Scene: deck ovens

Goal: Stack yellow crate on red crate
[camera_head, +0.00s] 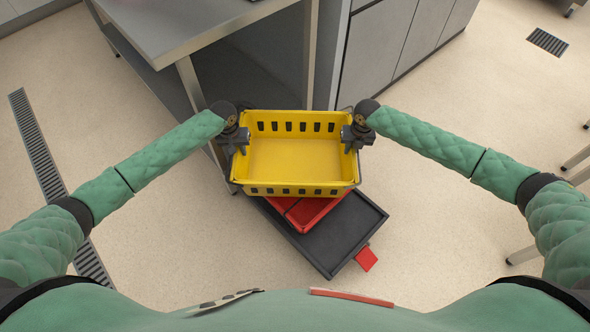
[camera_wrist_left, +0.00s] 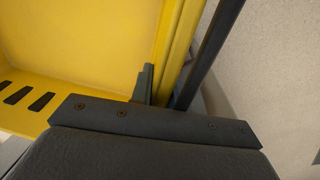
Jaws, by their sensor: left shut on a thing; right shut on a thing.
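The yellow crate (camera_head: 295,160) is empty and upright, held between my two grippers. My left gripper (camera_head: 238,138) is shut on its left side wall, and my right gripper (camera_head: 352,136) is shut on its right side wall. The left wrist view shows the yellow crate (camera_wrist_left: 85,45) with the finger of my left gripper (camera_wrist_left: 150,85) against its rim. The red crate (camera_head: 312,212) is below the yellow crate and mostly hidden by it, turned at an angle to it. I cannot tell whether the two crates touch.
The red crate is on a dark flat cart or tray (camera_head: 345,232) with a red tab (camera_head: 366,258) at its front corner. A steel table (camera_head: 185,22) stands behind at left, and grey cabinets (camera_head: 375,45) stand behind.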

